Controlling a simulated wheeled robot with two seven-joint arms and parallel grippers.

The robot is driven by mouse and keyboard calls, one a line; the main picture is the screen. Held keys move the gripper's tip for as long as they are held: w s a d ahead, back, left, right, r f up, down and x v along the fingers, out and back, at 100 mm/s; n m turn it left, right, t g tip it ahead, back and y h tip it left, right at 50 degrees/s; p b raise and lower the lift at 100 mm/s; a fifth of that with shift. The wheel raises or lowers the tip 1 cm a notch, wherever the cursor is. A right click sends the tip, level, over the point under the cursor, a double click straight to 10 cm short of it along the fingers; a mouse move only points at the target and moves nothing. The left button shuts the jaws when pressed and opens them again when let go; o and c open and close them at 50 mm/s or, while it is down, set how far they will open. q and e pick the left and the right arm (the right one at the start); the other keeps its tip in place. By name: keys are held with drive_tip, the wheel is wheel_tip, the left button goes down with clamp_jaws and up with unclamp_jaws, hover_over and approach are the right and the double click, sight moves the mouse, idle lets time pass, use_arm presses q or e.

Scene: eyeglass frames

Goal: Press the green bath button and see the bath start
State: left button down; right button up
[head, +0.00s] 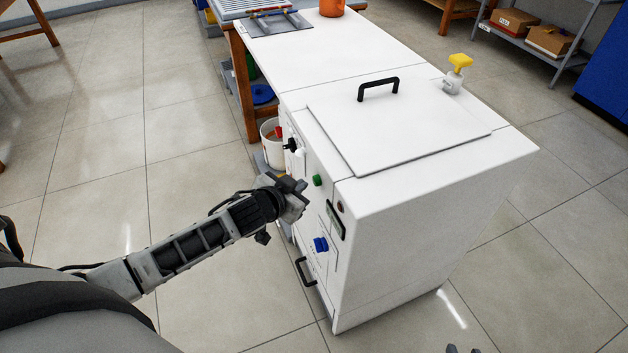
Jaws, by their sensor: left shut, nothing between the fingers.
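The green button (317,180) sits on the front panel of a white bath cabinet (430,220), near its top edge. My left gripper (302,187) is shut and empty, with its tips just left of the green button in the head view. I cannot tell whether the tips touch it. The dark display (335,221) on the panel is too oblique to read. The lid (395,125) with a black handle is down on top. Small dark tips at the bottom edge look like part of my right gripper (463,350); its state is unclear.
A blue knob (321,244) and a small dark round control (340,207) are also on the panel. A black tap (291,145) juts from the front, near a white bucket (271,145). A yellow-topped spray bottle (456,75) stands behind the lid.

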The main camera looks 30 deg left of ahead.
use_arm(q)
drive_tip(key=shift+w+d, duration=0.1)
drive_tip(key=shift+w+d, duration=0.2)
idle(0.4)
drive_tip(key=shift+w+d, duration=0.35)
drive_tip(key=shift+w, duration=0.05)
idle(0.7)
drive_tip(key=shift+a, duration=0.1)
drive_tip(key=shift+s+a+p, duration=0.55)
drive_tip(key=shift+s, duration=0.15)
drive_tip(key=s+a+p, duration=0.2)
drive_tip(key=s+a, duration=0.1)
drive_tip(key=shift+s+a, duration=0.1)
drive_tip(key=shift+s, duration=0.3)
